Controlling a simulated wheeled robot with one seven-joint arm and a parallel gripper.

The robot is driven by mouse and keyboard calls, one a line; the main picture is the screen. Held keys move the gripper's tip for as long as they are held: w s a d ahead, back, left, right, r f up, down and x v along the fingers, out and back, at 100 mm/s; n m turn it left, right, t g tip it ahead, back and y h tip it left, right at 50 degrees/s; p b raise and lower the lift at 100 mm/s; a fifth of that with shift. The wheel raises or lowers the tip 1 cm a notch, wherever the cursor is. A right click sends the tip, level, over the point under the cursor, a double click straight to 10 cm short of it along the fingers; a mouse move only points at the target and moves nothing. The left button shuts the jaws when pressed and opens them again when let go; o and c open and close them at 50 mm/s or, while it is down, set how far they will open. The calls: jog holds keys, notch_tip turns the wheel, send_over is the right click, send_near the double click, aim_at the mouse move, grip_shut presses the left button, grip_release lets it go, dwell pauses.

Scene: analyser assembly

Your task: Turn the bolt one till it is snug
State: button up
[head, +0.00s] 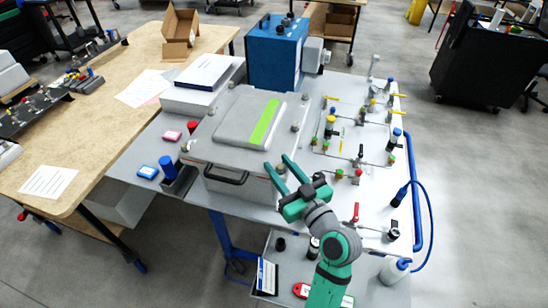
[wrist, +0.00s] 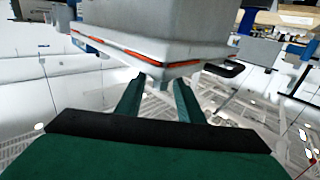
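The grey analyser box with its lid (head: 225,150) stands on the bench in the head view. Small grey bolt heads show at its lid edges, one on the right (head: 295,127) and one at the front left (head: 186,147). I cannot tell which is bolt one. My green gripper (head: 277,163) is at the lid's front right corner, its two fingers apart with nothing seen held. The wrist view shows the open fingers (wrist: 157,88) just under the lid corner (wrist: 160,55), with an orange-red seam along it. No bolt shows clearly there; contact is unclear.
A black handle (head: 226,175) sticks out at the box's front. A blue unit (head: 275,52) stands behind. A panel of valves and pipes (head: 355,135) fills the right side. A blue cylinder in a dark holder (head: 178,178) stands front left.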

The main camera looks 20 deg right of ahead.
aim_at(279, 165)
jog(key=shift+x, duration=1.85)
jog(key=shift+c, duration=0.6)
grip_shut()
jog(key=shift+m+h, duration=0.3)
jog(key=shift+h, duration=0.2)
jog(key=shift+h, duration=0.3)
jog(key=shift+d+m+h, duration=0.2)
jog(key=shift+m+h, duration=0.4)
jog(key=shift+h, duration=0.2)
jog(key=shift+d+m+h, duration=0.2)
jog(key=shift+m+h, duration=0.4)
jog(key=shift+h, duration=0.2)
jog(key=shift+d, duration=0.1)
